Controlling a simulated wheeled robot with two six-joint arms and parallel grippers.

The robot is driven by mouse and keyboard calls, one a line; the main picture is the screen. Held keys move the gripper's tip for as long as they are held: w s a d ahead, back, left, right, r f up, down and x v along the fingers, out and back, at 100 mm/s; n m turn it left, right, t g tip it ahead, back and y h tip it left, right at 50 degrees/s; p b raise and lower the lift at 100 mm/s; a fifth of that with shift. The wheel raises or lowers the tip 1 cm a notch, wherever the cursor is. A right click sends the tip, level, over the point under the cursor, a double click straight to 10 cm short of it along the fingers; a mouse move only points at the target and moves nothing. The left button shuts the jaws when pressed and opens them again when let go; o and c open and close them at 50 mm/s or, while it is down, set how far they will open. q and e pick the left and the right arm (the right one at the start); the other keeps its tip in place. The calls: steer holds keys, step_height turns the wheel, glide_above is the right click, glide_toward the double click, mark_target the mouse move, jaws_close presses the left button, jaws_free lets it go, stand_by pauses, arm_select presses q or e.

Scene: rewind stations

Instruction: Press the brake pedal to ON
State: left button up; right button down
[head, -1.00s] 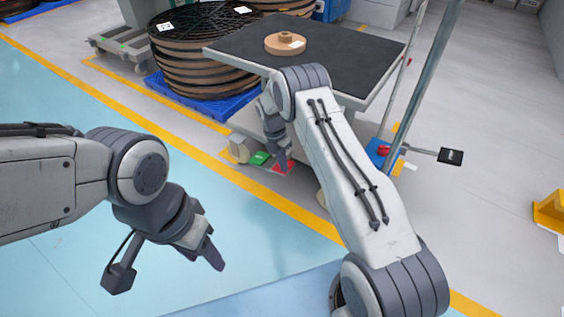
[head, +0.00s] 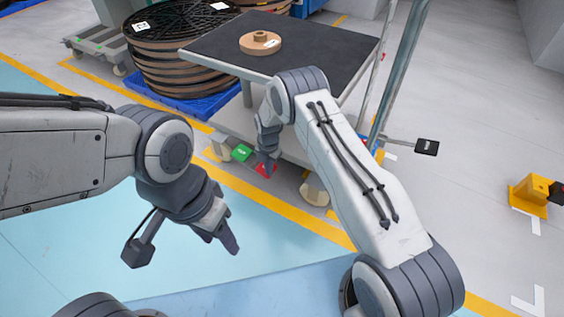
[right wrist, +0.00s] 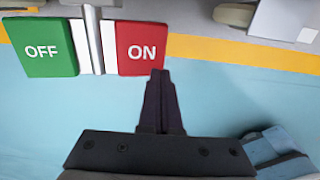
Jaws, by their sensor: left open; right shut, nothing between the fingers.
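The brake pedal has a green OFF plate (right wrist: 45,50) and a red ON plate (right wrist: 140,45) side by side, with a pale bar between them. In the head view, the green plate (head: 242,152) and the red plate (head: 267,171) are low by the cart's near side. My right gripper (head: 265,168) is shut and empty, pointing down at the red plate and partly covering it. In the right wrist view, its fingertips (right wrist: 160,75) overlap the red plate's lower right corner. I cannot tell whether they touch. My left gripper (head: 229,243) is open and empty above the blue floor.
A cart with a dark top (head: 310,45) carries a small tan spool (head: 260,43). Large stacked reels (head: 180,60) stand on a blue pallet behind it. A metal post and a yellow block (head: 526,195) are to the right. The blue floor in front is open.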

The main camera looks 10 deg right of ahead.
steer(key=shift+s+d+f, duration=0.2)
steer(key=shift+d+f, duration=0.1)
steer(key=shift+f, duration=0.4)
steer(key=shift+s+f, duration=0.1)
steer(key=shift+f, duration=0.05)
step_height(320, 180, up, 10)
steer(key=s+d+p, duration=0.1)
steer(key=p, duration=0.8)
steer(key=shift+d+r, duration=0.25)
steer(key=shift+s, duration=0.1)
steer(key=shift+f, duration=0.1)
